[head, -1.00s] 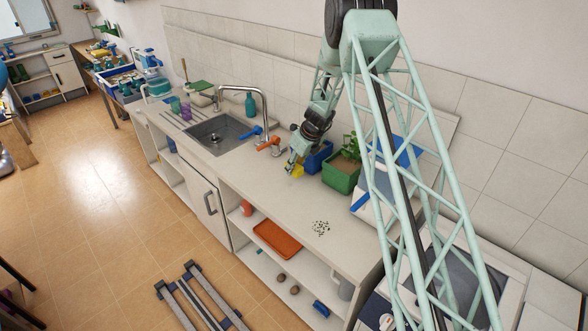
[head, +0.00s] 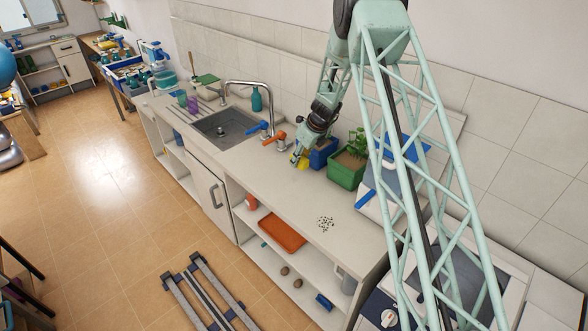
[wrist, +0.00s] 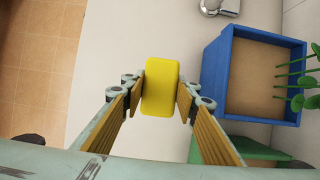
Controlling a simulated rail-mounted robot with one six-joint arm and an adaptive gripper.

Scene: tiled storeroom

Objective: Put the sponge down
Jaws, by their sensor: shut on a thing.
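The yellow sponge (wrist: 160,86) is between the two fingers of my gripper (wrist: 161,100) in the wrist view, with a finger pad against each side. My gripper is shut on it. In the head view my gripper (head: 298,158) is low at the countertop, left of the blue box, and a little of the yellow sponge (head: 303,162) shows beside it. The pale countertop (head: 270,185) lies beneath. I cannot tell whether the sponge touches it.
The blue box (wrist: 212,85) stands close to the right of the sponge. The green planter (head: 345,170) is beyond it. The sink (head: 222,128) and its tap are to the left. Black specks (head: 325,223) lie on the counter. The counter between is clear.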

